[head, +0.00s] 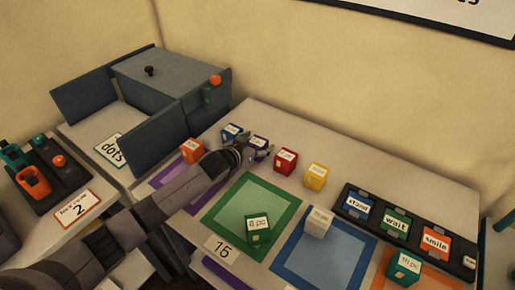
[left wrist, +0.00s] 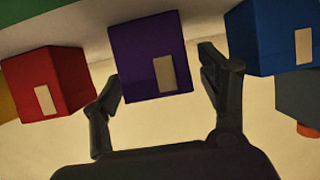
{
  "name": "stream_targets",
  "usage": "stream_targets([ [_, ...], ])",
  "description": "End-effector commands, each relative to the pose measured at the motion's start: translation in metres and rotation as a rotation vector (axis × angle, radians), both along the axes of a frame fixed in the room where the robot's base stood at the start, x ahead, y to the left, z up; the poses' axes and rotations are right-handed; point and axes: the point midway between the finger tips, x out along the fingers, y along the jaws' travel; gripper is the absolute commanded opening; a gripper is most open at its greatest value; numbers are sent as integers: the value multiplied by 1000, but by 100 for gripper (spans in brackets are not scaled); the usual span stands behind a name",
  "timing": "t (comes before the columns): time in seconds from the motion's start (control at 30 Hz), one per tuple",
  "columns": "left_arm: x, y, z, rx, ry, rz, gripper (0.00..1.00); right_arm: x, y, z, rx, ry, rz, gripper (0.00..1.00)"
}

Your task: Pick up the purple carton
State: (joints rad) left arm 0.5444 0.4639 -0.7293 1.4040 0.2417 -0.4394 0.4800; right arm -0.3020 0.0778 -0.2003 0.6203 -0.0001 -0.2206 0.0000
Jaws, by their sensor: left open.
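The purple carton (left wrist: 150,58) is in the middle of the left wrist view, a box with a pale label on its face. It also shows in the head view (head: 260,142), partly hidden by my left gripper (head: 248,152). My left gripper (left wrist: 165,90) is open, with one finger to each side of the purple carton. I cannot tell whether the fingers touch it. My right gripper is not in view.
A blue carton (head: 232,131) and a red carton (head: 285,160) stand close on either side. An orange carton (head: 192,150) and a yellow carton (head: 316,176) are further out. A green mat (head: 222,208) lies in front.

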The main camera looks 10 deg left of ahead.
Motion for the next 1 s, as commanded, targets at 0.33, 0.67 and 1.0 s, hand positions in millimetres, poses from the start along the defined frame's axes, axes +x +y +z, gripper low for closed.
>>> stream_targets([
  [0.33, 3, -1, -2, 0, 0, -1, 65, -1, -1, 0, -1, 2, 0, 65],
  [0.67, 2, -1, -1, 0, 0, 0, 43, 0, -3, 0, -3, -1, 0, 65],
  [1.0, 2, -1, -2, 1, 0, 0, 20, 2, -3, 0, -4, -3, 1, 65],
])
